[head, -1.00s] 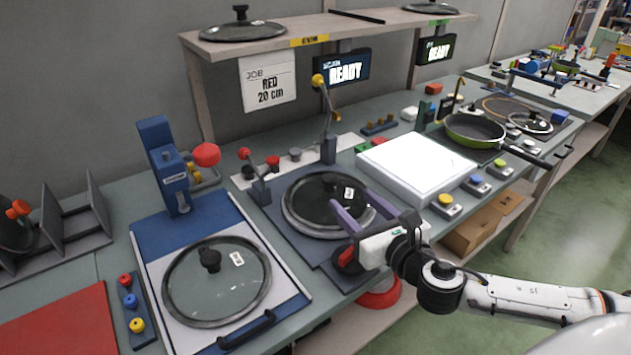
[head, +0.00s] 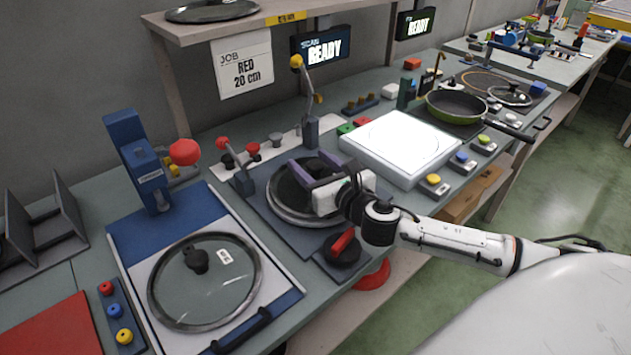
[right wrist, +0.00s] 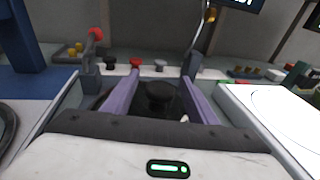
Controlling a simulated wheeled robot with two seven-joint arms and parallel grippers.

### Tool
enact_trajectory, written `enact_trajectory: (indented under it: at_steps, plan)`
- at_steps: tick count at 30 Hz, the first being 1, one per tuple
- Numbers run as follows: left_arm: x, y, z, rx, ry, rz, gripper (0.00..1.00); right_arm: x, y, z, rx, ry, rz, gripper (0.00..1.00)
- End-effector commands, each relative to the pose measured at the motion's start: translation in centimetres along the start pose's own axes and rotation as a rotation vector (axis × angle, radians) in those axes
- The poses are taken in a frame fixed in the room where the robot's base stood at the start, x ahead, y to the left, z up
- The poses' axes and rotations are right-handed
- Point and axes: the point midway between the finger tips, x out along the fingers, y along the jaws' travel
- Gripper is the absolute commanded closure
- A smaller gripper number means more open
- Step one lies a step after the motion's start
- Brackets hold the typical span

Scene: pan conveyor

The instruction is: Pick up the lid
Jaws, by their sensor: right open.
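A glass lid with a dark rim (head: 282,203) sits on the dark plate of the middle station, partly hidden by my right gripper. My right gripper (head: 318,170) is open over this lid, its two purple fingers spread. In the right wrist view the lid's black knob (right wrist: 160,96) shows between the fingers (right wrist: 160,80), with a gap on each side. A second glass lid (head: 215,292) with a black knob and a white label lies on the white plate of the blue-framed station at the left. My left gripper is not in view.
A red knob (head: 342,243) stands on the block before the middle station. A jointed post (head: 312,128) rises behind it. A bright white panel (head: 405,145) lies to the right, and a green pan (head: 455,106) beyond. Another lid (head: 212,12) is on the shelf.

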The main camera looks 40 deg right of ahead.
Motion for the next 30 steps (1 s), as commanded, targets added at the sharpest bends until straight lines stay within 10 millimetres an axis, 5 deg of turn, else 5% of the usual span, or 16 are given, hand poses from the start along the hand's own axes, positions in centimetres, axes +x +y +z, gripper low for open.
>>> enact_trajectory:
  at_steps: [5,13,22,30]
  plan:
    - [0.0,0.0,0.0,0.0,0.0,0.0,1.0,2.0,0.0,0.0,0.002,0.0,0.0,0.47]
    - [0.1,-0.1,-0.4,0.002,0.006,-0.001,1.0,2.2,0.0,-0.1,0.0,0.001,0.0,0.49]
    - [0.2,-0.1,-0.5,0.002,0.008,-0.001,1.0,2.2,0.0,0.0,0.0,0.001,0.0,1.0]
    - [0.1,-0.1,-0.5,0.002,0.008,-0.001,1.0,2.2,0.0,0.4,-0.001,-0.004,0.0,1.0]
